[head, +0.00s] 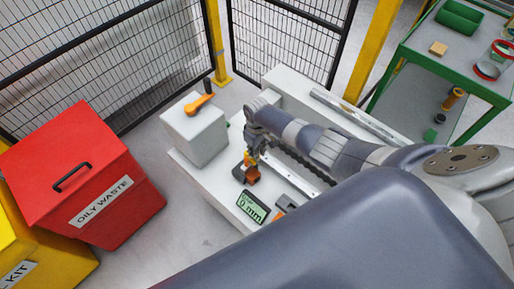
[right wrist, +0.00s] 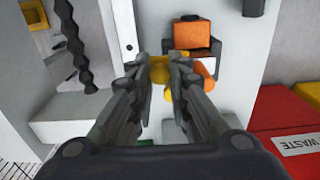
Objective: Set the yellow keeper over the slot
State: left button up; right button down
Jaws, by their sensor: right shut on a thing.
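My right gripper (head: 250,156) is low over the white bench. It also shows in the right wrist view (right wrist: 160,66), its two fingers closed on a small yellow piece, the yellow keeper (right wrist: 159,76), mostly hidden by the fingertips. Just beyond the fingertips is a dark fixture (right wrist: 211,46) with an orange block (right wrist: 192,34) in it. I cannot make out the slot, nor whether the keeper touches the fixture. My left gripper is not in view.
The white bench (head: 225,197) carries a grey-white box (head: 195,130) with an orange handle and a green display reading 0 mm (head: 252,207). A red oily waste bin (head: 80,170) stands at left. Mesh fencing runs behind. A green-framed cart (head: 420,62) is at right.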

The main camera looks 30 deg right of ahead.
jog(key=c, duration=1.5)
grip_release()
